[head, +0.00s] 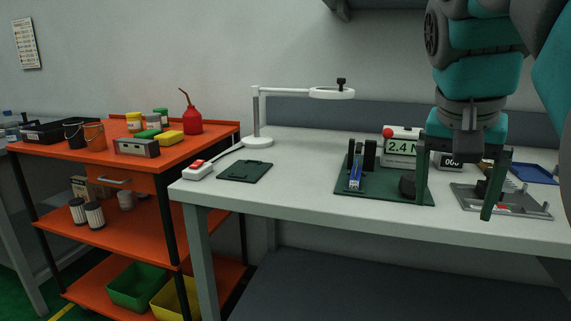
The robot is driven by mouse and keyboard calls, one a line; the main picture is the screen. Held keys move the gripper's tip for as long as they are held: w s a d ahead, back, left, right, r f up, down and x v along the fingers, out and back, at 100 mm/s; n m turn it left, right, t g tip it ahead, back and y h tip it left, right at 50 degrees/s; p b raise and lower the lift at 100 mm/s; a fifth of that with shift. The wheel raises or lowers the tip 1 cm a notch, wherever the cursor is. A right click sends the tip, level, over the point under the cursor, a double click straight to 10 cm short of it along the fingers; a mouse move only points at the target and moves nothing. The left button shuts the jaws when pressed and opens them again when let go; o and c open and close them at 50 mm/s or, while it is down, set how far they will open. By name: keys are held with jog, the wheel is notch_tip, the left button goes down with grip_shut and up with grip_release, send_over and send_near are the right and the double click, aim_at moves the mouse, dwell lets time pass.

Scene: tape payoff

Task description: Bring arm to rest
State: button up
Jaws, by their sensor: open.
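My gripper (457,184) hangs from the arm at the right of the head view, pointing down. Its two dark green fingers are spread apart with nothing held between them. It is in front of the right part of the white workbench (310,193), over the gap between a dark green fixture plate (385,193) and a grey tray (520,205). The fingers hide parts of both. On the plate stand black uprights with a blue and white piece (355,176) and a small dark block (407,185).
A display reading 2.4 (401,147) with a red knob stands behind the plate. A white magnifier lamp (257,141), a power strip (200,170) and a dark green board (245,171) are on the bench's left. An orange cart (60,150) stands farther left.

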jog(key=s+a+f+n+g+y, duration=0.1)
jog(key=s+f, duration=0.4)
jog(key=f, duration=0.6)
jog(key=s+a+f+n+g, duration=0.2)
jog(key=s+f, duration=0.4)
jog(key=f, duration=0.5)
jog(key=s+a+f+n+g+y, duration=0.1)
jog(key=s+a+f+n, duration=0.3)
jog(key=f, duration=0.7)
jog(key=shift+s+a+g+y, duration=0.3)
jog(key=shift+s+a+g, duration=0.1)
jog(key=shift+s, duration=0.7)
jog(key=shift+d, duration=0.1)
